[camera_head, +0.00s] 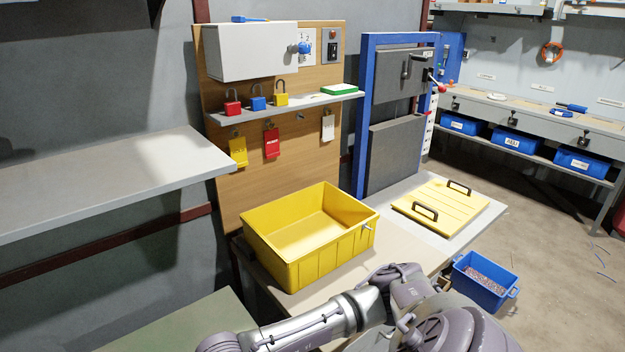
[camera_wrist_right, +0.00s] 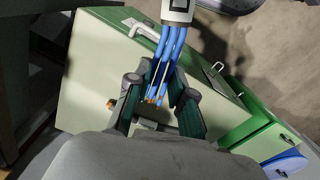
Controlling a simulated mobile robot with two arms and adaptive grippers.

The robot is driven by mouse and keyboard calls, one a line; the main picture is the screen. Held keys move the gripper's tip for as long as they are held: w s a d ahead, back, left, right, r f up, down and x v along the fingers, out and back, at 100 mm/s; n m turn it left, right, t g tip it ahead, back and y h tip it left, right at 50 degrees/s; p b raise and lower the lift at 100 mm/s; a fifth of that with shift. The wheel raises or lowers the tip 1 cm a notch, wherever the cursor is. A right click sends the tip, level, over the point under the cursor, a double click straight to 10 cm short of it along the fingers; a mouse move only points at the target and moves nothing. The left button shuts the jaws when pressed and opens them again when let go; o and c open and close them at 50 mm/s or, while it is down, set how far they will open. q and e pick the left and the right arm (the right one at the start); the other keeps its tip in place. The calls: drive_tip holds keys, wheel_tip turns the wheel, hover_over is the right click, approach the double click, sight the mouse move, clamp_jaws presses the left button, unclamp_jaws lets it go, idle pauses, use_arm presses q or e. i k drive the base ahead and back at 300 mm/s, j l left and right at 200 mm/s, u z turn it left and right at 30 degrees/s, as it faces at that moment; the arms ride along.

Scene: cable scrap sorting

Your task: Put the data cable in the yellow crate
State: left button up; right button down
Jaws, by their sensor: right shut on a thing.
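The data cable (camera_wrist_right: 169,52) shows in the right wrist view as several blue strands with bare copper ends and a white end piece with a dark mark at the top. My right gripper (camera_wrist_right: 156,84) is shut on these strands, with the copper ends between its fingers. In the head view neither the cable nor the right gripper shows. The yellow crate (camera_head: 322,260) stands open on a light bench, and the visible part of its inside is empty. My left gripper is in neither view.
A yellow lid (camera_head: 440,208) with two dark handles lies right of the crate. A blue bin (camera_head: 484,283) with scrap stands lower right. A board with padlocks and tags (camera_head: 271,143) rises behind the crate. A grey shelf (camera_head: 100,185) juts in at left. A green-and-cream cabinet (camera_wrist_right: 100,70) lies below my right gripper.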

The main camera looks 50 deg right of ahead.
sight(310, 245)
drive_tip(key=k+l, duration=0.15)
drive_tip(key=l, duration=0.25)
drive_tip(key=k+l, duration=0.1)
drive_tip(key=l, duration=0.3)
drive_tip(key=k+l+u, duration=0.1)
drive_tip(key=l, duration=0.25)
drive_tip(key=k+l, duration=0.2)
drive_tip(key=l, duration=0.2)
drive_tip(key=k+l, duration=0.15)
drive_tip(key=l, duration=0.2)
drive_tip(key=k+l, duration=0.15)
drive_tip(key=l, duration=0.25)
drive_tip(key=u, duration=0.05)
